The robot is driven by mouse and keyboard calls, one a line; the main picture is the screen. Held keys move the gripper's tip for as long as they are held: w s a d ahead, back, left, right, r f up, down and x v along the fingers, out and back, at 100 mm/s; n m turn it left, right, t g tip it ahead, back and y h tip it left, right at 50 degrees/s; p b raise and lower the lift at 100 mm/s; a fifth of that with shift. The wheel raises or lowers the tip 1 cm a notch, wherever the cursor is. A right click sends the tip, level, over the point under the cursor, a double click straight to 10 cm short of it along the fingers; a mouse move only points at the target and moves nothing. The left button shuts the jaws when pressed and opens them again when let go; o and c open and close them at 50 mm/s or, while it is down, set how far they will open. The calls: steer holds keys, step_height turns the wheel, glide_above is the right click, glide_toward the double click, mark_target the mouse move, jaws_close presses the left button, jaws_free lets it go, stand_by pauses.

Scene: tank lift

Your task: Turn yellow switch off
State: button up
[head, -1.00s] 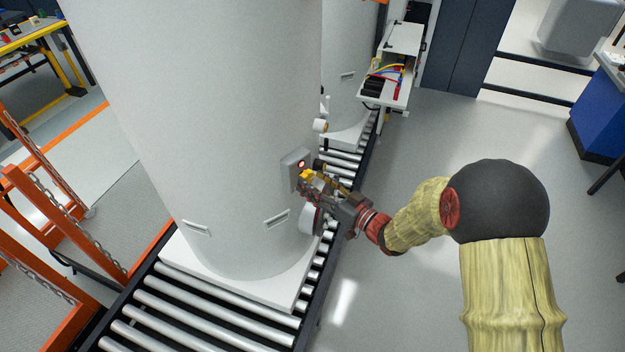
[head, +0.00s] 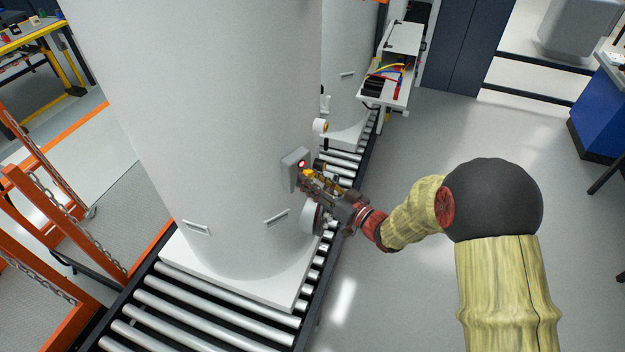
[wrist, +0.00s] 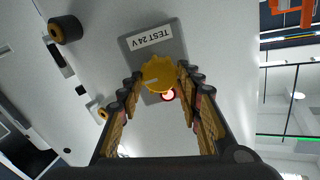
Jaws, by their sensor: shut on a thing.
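The yellow switch (wrist: 160,74) is a round ribbed knob on a grey plate (wrist: 133,48) labelled "TEST 24 V" in the wrist view. The plate (head: 293,160) is fixed to the side of the large white tank (head: 200,120). A red light (wrist: 168,95) glows beside the knob on the plate, and it also shows in the head view (head: 301,163). My gripper (wrist: 160,82) is at the knob, with a finger on each side of it, shut on it. In the head view my gripper (head: 309,178) covers most of the knob.
The tank stands on a roller conveyor (head: 190,312). A black knob (wrist: 67,29) and other small fittings project from the tank near the plate. Orange frames with chains (head: 45,205) stand at the left.

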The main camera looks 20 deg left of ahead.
steer(key=shift+c, duration=1.4)
steer(key=shift+b, duration=0.4)
steer(key=n+b, duration=0.6)
steer(key=b, duration=0.1)
steer(key=n+b, duration=0.5)
steer(key=b, duration=0.3)
steer(key=n+b, duration=0.6)
steer(key=b, duration=0.1)
steer(key=shift+s+a+f+n+b, duration=0.15)
steer(key=shift+s+f+n+b, duration=0.1)
steer(key=shift+s+n+b, duration=0.1)
steer(key=o, duration=1.2)
steer(key=shift+r, duration=0.1)
steer(key=shift+c, duration=0.2)
steer(key=v, duration=1.2)
